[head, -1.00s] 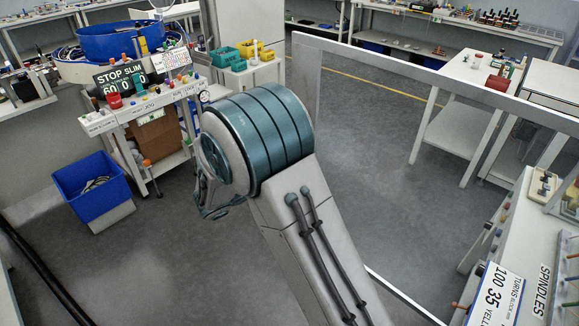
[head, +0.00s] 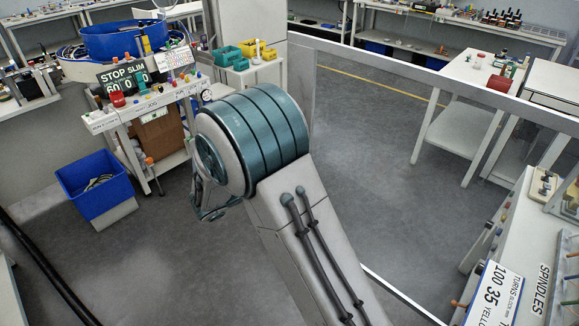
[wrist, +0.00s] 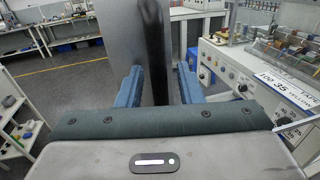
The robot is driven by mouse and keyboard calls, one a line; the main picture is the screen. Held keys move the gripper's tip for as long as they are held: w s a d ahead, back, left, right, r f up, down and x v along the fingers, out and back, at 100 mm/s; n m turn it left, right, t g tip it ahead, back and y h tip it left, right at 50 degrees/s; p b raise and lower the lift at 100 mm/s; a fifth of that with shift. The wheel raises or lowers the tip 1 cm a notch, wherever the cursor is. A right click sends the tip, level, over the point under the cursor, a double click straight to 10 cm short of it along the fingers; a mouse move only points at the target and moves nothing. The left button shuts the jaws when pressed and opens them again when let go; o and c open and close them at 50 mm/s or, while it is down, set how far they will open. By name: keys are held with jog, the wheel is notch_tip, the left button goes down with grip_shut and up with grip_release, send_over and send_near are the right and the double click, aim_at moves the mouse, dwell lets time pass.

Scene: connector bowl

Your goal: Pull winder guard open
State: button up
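The winder guard shows in the head view as a large clear panel with a pale frame (head: 400,67), running from the centre to the right edge. In the wrist view a dark upright handle bar (wrist: 155,50) stands in front of a grey panel edge (wrist: 118,45). My gripper (wrist: 159,85) is open, with its two blue fingers on either side of the bar. A gap shows between the bar and the right finger; contact on the left cannot be told. In the head view my arm hides the gripper and the handle.
The winder bench with a TURNS sign (head: 497,295) stands at the right. A blue bin (head: 95,188) and a bench with a blue bowl (head: 120,40) are at the left. A white table (head: 470,75) stands beyond the guard. Grey floor lies open around my arm.

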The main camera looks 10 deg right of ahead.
jog(key=b+v, duration=0.2)
jog(key=v, duration=1.1)
jog(key=shift+s+a+b, duration=0.2)
jog(key=shift+a+b, duration=0.1)
jog(key=shift+b, duration=0.1)
jog(key=s+d+m+g+y, duration=0.3)
jog(key=d+m, duration=0.1)
jog(key=d, duration=0.3)
jog(key=s+d+m+g+y, duration=0.2)
jog(key=s+d+m+g, duration=0.2)
jog(key=d, duration=0.3)
jog(key=s+d+m+t+y, duration=0.2)
jog(key=s+m+t+y, duration=0.1)
jog(key=s+m+y, duration=0.8)
jog(key=shift+s+f+m+y, duration=0.3)
jog(key=shift+f+m, duration=0.05)
jog(key=shift+m, duration=1.45)
